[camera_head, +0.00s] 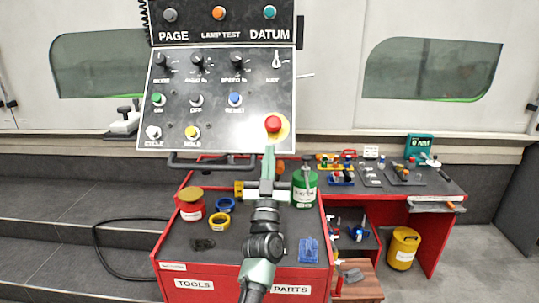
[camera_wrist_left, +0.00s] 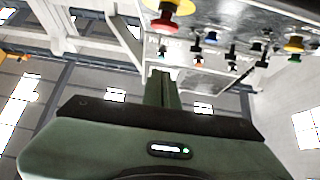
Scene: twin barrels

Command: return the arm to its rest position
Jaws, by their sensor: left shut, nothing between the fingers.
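My left gripper (camera_head: 269,150) rises from the bottom middle of the head view, in front of the red cart, its fingers pointing up. It is shut with nothing between its fingers. Its tips appear just below the red mushroom button (camera_head: 273,124) on the control panel (camera_head: 215,120). In the left wrist view the shut fingers (camera_wrist_left: 162,76) point up, with a visible gap to the red button on its yellow base (camera_wrist_left: 168,10). My right gripper is not in view.
The red cart top carries a red tin (camera_head: 190,206), a green bottle (camera_head: 305,186), tape rolls (camera_head: 219,212) and a blue item (camera_head: 309,250). A workbench (camera_head: 440,182) with small parts stands at right, a yellow bucket (camera_head: 403,248) below it. A cable (camera_head: 97,245) lies at left.

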